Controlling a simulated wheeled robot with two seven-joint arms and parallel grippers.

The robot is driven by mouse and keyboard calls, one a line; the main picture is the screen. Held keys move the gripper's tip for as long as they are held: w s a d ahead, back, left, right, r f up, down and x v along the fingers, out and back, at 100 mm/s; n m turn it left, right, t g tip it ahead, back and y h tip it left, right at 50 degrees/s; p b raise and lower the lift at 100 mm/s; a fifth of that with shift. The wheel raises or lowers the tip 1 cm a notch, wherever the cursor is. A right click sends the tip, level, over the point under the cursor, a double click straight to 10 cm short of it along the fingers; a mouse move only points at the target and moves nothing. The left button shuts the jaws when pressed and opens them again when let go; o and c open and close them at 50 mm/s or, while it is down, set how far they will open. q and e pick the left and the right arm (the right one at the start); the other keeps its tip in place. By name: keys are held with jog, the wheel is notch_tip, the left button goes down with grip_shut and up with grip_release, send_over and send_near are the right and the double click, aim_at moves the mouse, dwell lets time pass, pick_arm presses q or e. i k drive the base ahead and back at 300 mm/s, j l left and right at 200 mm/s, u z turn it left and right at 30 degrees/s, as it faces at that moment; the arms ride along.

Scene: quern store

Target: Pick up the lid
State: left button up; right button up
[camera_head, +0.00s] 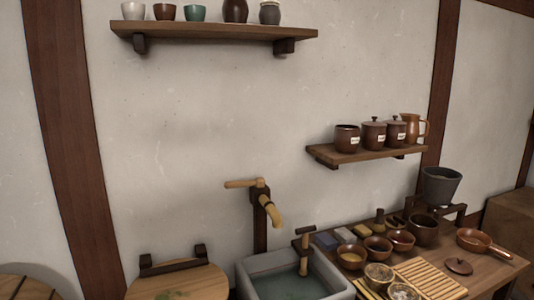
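A small round dark-brown lid (458,266) with a knob lies on the wooden counter (505,270) at the lower right, just right of a slatted wooden rack (430,280). On the small right wall shelf (370,154), a brown jar (347,139) stands with no lid visible. Two similar jars (374,134) beside it wear knobbed lids. Neither of my grippers shows in the head view.
A brown pan (474,241) with a handle sits behind the lid. A stone sink (290,277) with water stands left, below a wooden tap (262,202). A grey bucket (440,186) stands at the back.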

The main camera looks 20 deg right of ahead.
aim_at(457, 265)
jog(key=z, duration=1.2)
